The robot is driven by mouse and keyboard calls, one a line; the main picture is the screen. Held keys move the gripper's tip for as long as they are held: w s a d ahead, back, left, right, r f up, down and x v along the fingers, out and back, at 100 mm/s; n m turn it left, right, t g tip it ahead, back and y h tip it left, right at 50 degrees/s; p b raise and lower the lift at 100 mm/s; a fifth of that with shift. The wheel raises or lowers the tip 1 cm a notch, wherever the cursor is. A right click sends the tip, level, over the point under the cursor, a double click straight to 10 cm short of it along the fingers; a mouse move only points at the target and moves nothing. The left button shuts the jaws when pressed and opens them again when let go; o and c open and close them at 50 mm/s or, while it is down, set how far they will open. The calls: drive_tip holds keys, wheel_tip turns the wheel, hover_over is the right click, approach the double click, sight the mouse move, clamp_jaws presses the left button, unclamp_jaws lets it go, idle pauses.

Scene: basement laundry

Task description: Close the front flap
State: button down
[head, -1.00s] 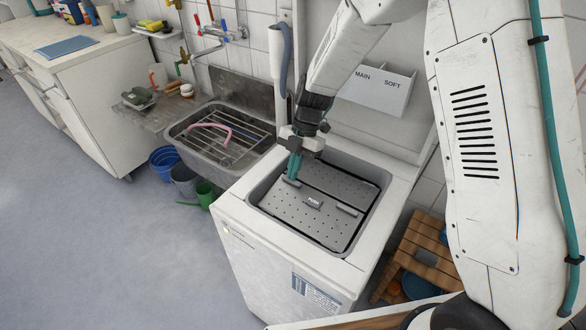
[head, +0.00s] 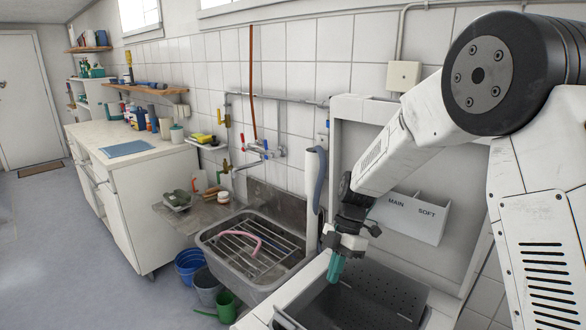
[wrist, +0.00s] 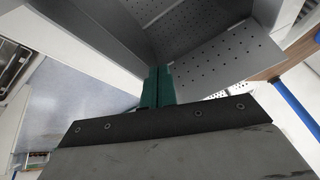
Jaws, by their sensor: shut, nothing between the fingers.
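The top-loading washer's perforated grey flap panel (head: 392,288) shows at the bottom of the head view, tilted up inside the top opening. A plain grey side (head: 312,304) lies to its left. The front part of the opening is cut off by the frame edge, so how the front flap stands there is unclear. The wrist view shows perforated panels at two different slants, one on the right (wrist: 218,72) and one at the top (wrist: 190,16). My gripper (head: 335,268) has teal fingers, shut and empty, pointing down at the opening's left side; they also show in the wrist view (wrist: 157,88).
A metal sink with a rack (head: 250,250) stands left of the washer. A blue bucket (head: 188,262) and a green watering can (head: 226,305) are on the floor. The MAIN/SOFT holder (head: 412,216) stands behind the opening. Floor on the left is clear.

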drive_tip(key=s+d+r+m+t+h, duration=0.1)
drive_tip(key=s+d+r+m, duration=0.4)
drive_tip(key=s+m, duration=0.3)
drive_tip(key=s+d+r+m+t+h, duration=0.1)
drive_tip(key=s+d+r+m, duration=0.4)
drive_tip(key=s, duration=0.7)
drive_tip(key=s+d+r+m+t+h, duration=0.1)
drive_tip(key=s+d+r+m+t, duration=0.2)
drive_tip(key=s+d+r+m, duration=0.2)
drive_tip(key=s+r+m, duration=0.3)
drive_tip(key=s+m, duration=0.2)
drive_tip(key=shift+d+m, duration=0.3)
drive_tip(key=c, duration=1.9)
unclamp_jaws()
drive_tip(key=shift+s+r, duration=0.1)
drive_tip(key=shift+r, duration=0.1)
drive_tip(key=o, duration=0.5)
drive_tip(key=shift+r, duration=0.1)
drive_tip(key=shift+c, duration=0.2)
drive_tip(key=n+h, duration=0.1)
drive_tip(key=n, duration=0.9)
approach(284, 320)
drive_tip(key=f, duration=0.8)
drive_tip(key=shift+w+d, duration=0.35)
